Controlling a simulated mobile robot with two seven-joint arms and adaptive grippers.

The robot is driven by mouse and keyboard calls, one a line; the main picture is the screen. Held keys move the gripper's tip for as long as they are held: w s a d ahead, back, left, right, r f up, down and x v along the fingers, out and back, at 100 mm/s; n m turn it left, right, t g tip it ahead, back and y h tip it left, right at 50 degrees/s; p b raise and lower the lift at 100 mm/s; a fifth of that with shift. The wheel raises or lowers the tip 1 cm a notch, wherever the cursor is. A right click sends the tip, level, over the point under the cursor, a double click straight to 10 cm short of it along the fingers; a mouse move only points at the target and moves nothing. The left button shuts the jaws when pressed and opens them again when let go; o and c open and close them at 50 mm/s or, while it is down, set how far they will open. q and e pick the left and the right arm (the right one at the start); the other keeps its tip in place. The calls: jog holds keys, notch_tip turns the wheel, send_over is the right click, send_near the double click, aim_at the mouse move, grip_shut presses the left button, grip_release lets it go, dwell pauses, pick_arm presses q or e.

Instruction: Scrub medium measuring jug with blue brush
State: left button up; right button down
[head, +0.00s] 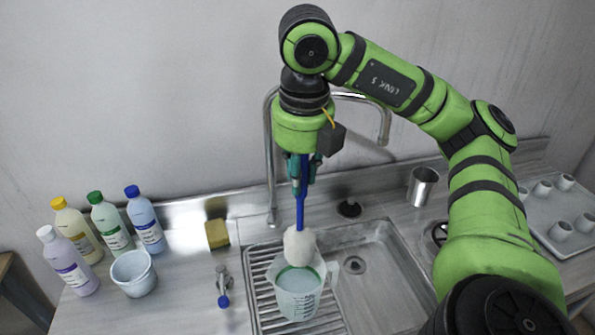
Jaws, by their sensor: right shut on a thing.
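My right gripper (303,180) comes down from above and is shut on the blue handle of a brush (300,216). The brush hangs upright with its white, rounded head (299,245) pointing down. A clear measuring jug (297,297) with a green band near its rim stands upright at the ribbed left part of the sink, its handle to the right. The brush head is over the jug's mouth and overlaps its back rim in the picture. I cannot tell whether it touches or dips inside. My left gripper is not in view.
A tall tap (271,150) stands behind the jug, close to my gripper. Several bottles (145,220), a white tub (134,273) and a yellow sponge (217,234) are at left. A steel cup (422,186) and a tray of small cups (563,208) are at right. The basin (380,290) looks empty.

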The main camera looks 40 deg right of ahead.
jog(key=b, duration=0.5)
send_over(298, 230)
notch_tip(298, 230, down, 6)
jog(key=shift+w+r, duration=0.1)
jog(key=shift+r, duration=0.15)
notch_tip(298, 230, down, 4)
jog(key=b, duration=0.3)
notch_tip(298, 230, down, 6)
jog(key=b, duration=0.6)
jog(key=shift+f, duration=0.2)
jog(key=shift+w+d, duration=0.1)
